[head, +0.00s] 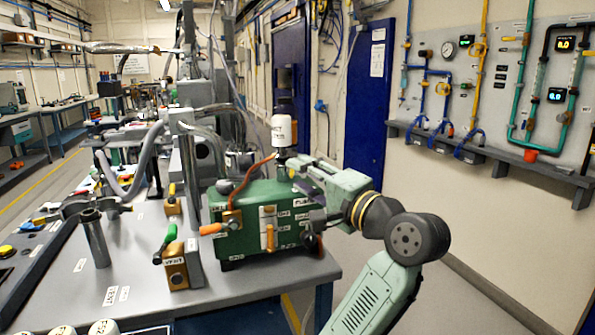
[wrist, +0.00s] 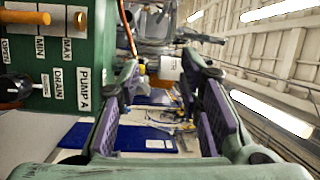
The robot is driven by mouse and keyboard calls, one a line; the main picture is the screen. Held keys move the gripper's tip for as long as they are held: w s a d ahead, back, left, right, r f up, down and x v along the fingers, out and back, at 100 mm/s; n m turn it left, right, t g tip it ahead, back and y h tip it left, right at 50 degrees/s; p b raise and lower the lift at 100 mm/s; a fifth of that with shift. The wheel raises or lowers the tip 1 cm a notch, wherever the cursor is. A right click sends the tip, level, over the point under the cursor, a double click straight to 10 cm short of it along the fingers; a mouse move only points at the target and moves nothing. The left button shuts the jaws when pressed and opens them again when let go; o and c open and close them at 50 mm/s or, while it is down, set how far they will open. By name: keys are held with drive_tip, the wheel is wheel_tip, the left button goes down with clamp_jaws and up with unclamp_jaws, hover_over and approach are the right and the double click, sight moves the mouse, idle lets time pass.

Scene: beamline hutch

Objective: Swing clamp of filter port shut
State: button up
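The green pump box (head: 262,215), labelled PUMP A in the wrist view (wrist: 95,20), stands on the grey bench. A white canister (head: 281,130) rises from a dark neck on top of it. In the wrist view the canister (wrist: 170,68) shows beyond and between my fingers, with an orange part beside it. I cannot clearly make out the clamp of the filter port or its position. My gripper (head: 303,190) is at the right end of the pump, its fingers pointing left. Its purple-padded fingers are apart and nothing is held between them (wrist: 160,85).
An orange hose (head: 250,178) curves over the pump's front. A valve with a green handle (head: 168,240) and an upright metal tube (head: 95,238) stand on the bench (head: 130,290) to the left. A blue door (head: 370,95) and pipe panel are behind and right.

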sight(293, 173)
drive_tip(key=d+f+m, duration=0.1)
drive_tip(key=d+f, duration=0.1)
drive_tip(key=d, duration=0.2)
drive_tip(key=shift+g, duration=0.5)
drive_tip(key=p+x, duration=0.2)
drive_tip(key=x, duration=0.7)
drive_tip(key=shift+a+p, duration=0.15)
drive_tip(key=shift+p, duration=0.2)
drive_tip(key=shift+w+a, duration=0.25)
drive_tip(key=shift+w, duration=0.15)
clamp_jaws()
drive_tip(key=shift+f, duration=0.1)
